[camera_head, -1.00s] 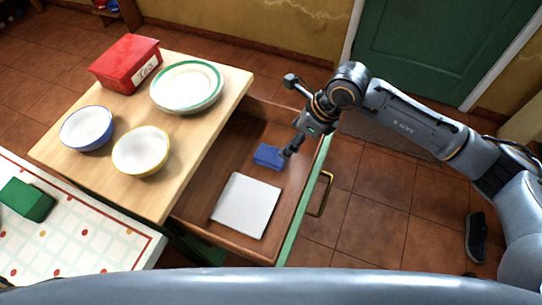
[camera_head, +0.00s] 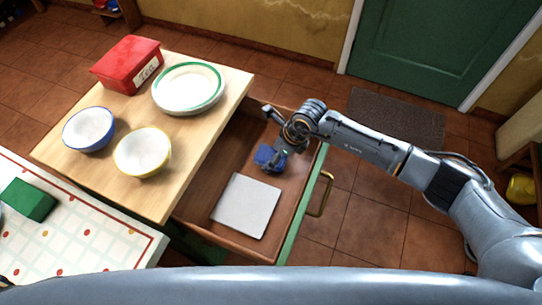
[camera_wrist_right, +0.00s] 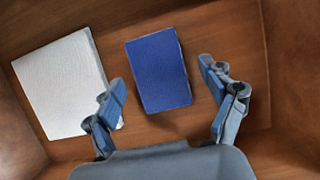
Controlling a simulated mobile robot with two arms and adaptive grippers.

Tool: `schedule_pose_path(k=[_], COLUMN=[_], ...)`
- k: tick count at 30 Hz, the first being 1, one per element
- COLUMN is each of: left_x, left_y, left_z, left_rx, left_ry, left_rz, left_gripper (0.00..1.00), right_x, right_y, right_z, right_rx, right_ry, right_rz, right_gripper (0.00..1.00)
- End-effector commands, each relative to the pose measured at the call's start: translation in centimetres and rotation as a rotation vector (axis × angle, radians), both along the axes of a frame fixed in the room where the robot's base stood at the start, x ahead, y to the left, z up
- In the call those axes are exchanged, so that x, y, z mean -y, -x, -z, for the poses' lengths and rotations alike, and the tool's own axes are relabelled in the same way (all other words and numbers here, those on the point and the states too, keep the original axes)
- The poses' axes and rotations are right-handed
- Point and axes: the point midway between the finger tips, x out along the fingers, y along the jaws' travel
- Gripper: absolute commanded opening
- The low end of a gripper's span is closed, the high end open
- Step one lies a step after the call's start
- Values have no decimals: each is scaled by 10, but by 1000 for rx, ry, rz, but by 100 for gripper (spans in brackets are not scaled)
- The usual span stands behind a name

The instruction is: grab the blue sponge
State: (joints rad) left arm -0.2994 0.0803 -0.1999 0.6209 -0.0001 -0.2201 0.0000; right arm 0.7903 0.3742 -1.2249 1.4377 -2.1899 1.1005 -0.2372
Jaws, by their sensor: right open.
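The blue sponge (camera_head: 265,154) lies in the open wooden drawer, partly covered by my gripper in the head view. In the right wrist view the sponge (camera_wrist_right: 158,71) lies flat on the drawer floor, just beyond and between the fingers. My right gripper (camera_head: 273,165) is over the sponge in the head view. Its two fingers stand apart with nothing between them in the wrist view (camera_wrist_right: 163,95). My left gripper is not in view.
A white square item (camera_head: 246,205) lies beside the sponge in the drawer (camera_head: 205,190). Left of the drawer, a wooden counter (camera_head: 190,150) carries a red tin (camera_head: 122,67), plates (camera_head: 188,90) and two bowls (camera_head: 90,128). A green box (camera_head: 28,200) sits on the tiled counter.

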Motion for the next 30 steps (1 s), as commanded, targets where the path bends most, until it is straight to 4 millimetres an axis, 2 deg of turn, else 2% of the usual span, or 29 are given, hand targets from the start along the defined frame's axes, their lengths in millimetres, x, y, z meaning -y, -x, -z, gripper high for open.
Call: schedule_pose_path(k=[3, 9, 16, 26, 30], left_x=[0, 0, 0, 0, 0], left_y=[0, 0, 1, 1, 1], left_z=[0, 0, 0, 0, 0], left_rx=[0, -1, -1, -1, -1], left_ry=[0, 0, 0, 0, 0], left_rz=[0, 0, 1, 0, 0], left_gripper=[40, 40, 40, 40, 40], right_x=[-3, -3, -2, -2, -3], right_y=[-1, -1, -1, -1, -2], right_z=[7, 7, 7, 7, -3], right_rx=[0, 0, 0, 0, 4], right_ry=[0, 0, 0, 0, -2], right_rz=[0, 0, 0, 0, -1], right_gripper=[83, 83, 37, 36, 36])
